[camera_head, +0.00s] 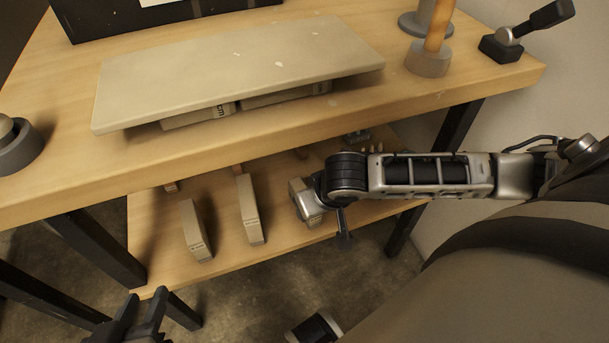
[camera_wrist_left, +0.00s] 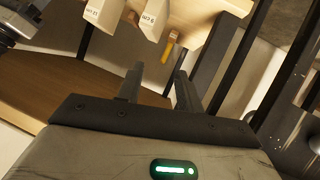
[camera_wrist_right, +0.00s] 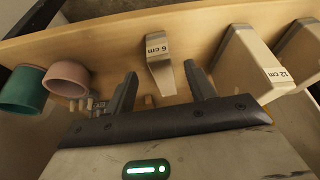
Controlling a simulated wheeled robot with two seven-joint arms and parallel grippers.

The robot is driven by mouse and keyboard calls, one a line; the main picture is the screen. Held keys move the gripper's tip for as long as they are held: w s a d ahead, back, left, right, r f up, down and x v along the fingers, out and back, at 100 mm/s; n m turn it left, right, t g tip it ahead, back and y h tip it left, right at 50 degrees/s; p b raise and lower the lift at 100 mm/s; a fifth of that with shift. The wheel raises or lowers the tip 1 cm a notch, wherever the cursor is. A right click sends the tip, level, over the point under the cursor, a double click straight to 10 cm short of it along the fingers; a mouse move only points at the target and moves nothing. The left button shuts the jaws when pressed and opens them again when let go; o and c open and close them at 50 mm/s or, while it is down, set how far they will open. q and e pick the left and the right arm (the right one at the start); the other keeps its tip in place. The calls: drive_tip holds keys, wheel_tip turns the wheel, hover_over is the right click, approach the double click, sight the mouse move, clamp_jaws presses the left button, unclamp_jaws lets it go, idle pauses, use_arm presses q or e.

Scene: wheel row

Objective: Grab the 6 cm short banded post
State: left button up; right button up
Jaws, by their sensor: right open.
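In the right wrist view a short pale post labelled "6 cm" (camera_wrist_right: 160,66) stands on a wooden shelf, ahead of my right gripper (camera_wrist_right: 162,84). Its two fingers are apart, one to each side of the post's lower end in the picture. I cannot tell whether they touch it. In the head view my right arm covers most of this place, and the right fingertips are not clear. My left gripper (camera_head: 142,310) is open and empty low in the head view, off the shelf's front. Its parted fingers (camera_wrist_left: 156,88) also show in the left wrist view.
A larger post labelled "12 cm" (camera_wrist_right: 262,66) stands right of the short one. Teal (camera_wrist_right: 22,90) and pink (camera_wrist_right: 66,78) cups are at left. In the head view, pale blocks (camera_head: 195,230) (camera_head: 248,208) stand on the lower shelf (camera_head: 275,238) under the tabletop (camera_head: 60,165).

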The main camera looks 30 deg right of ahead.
drive_tip(key=w, duration=0.3)
drive_tip(key=shift+w+d+b, duration=0.25)
drive_tip(key=shift+w+b, duration=0.05)
drive_tip(key=shift+b, duration=0.05)
drive_tip(key=b+x, duration=0.1)
drive_tip(key=x, duration=0.1)
drive_tip(key=shift+w+f, duration=0.2)
drive_tip(key=shift+f, duration=0.05)
drive_tip(key=b+x, duration=0.1)
drive_tip(key=x, duration=0.1)
drive_tip(key=shift+w+f+b, duration=0.15)
drive_tip(key=shift+f+b, duration=0.1)
drive_tip(key=shift+b, duration=0.05)
use_arm(q)
drive_tip(key=shift+d+r+t+h, duration=0.25)
drive_tip(key=shift+r+t+h, duration=0.1)
drive_tip(key=shift+r, duration=0.2)
drive_tip(key=shift+d+r+t+h, duration=0.25)
drive_tip(key=shift+r+t+h, duration=0.1)
drive_tip(key=shift+r, duration=0.15)
drive_tip(key=shift+r, duration=0.15)
drive_tip(key=shift+w+r+p, duration=0.1)
drive_tip(key=shift+r+p, duration=0.3)
drive_tip(key=shift+p, duration=0.05)
use_arm(e)
drive_tip(key=shift+f, duration=0.2)
clamp_jaws()
